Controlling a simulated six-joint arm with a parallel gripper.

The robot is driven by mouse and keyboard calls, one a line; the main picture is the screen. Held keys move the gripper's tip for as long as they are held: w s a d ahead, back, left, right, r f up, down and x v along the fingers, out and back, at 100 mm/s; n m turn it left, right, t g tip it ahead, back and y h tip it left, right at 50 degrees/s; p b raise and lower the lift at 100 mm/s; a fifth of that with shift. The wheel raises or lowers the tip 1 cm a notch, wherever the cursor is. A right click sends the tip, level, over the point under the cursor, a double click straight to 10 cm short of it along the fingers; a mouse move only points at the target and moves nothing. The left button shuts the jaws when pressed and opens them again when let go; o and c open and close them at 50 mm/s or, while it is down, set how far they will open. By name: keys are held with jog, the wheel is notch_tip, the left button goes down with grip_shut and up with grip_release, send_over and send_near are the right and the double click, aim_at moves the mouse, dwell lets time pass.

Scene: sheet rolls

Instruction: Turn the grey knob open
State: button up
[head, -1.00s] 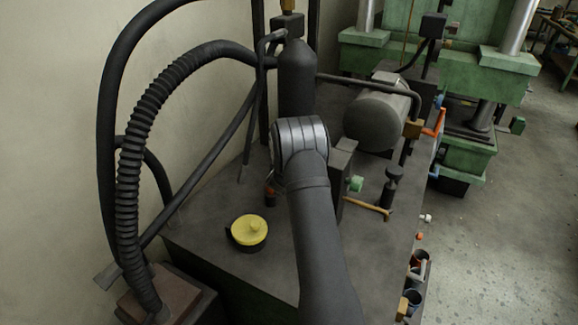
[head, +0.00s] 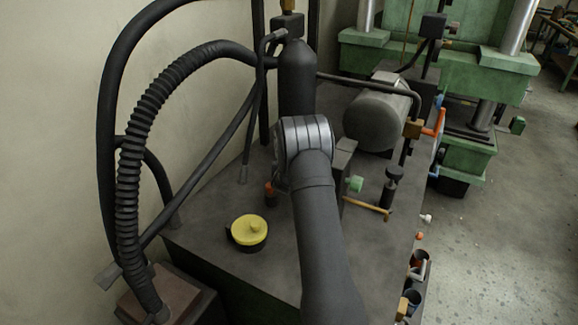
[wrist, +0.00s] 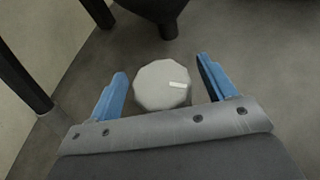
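The grey knob (wrist: 161,85) shows in the wrist view as a light, many-sided disc with a white mark on its right side. My gripper (wrist: 162,78) has two blue fingers, one on each side of the knob. The fingers are open, with a gap between each finger and the knob. I cannot tell how high the fingers are above it. In the head view the knob and the fingers are hidden behind my arm.
A yellow-lidded pot (head: 249,231) stands on the dark table top (head: 205,218), left of my arm. A black cylinder (head: 297,80) rises behind the arm. A grey motor-like drum (head: 377,120) and a wooden-handled bar (head: 366,206) lie to the right. Thick hoses (head: 131,165) arch at the left.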

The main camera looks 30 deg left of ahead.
jog(key=v, duration=1.7)
jog(key=shift+s+d, duration=0.15)
jog(key=x, duration=1.7)
jog(key=shift+w+a+f, duration=0.1)
jog(key=shift+w+a, duration=0.1)
jog(key=shift+w, duration=0.05)
jog(key=shift+s+m+h, duration=0.1)
jog(key=shift+m+h, duration=0.3)
dwell(1.9)
jog(key=shift+m+t+h, duration=0.5)
jog(key=shift+m+h, duration=0.3)
jog(key=shift+h, duration=0.1)
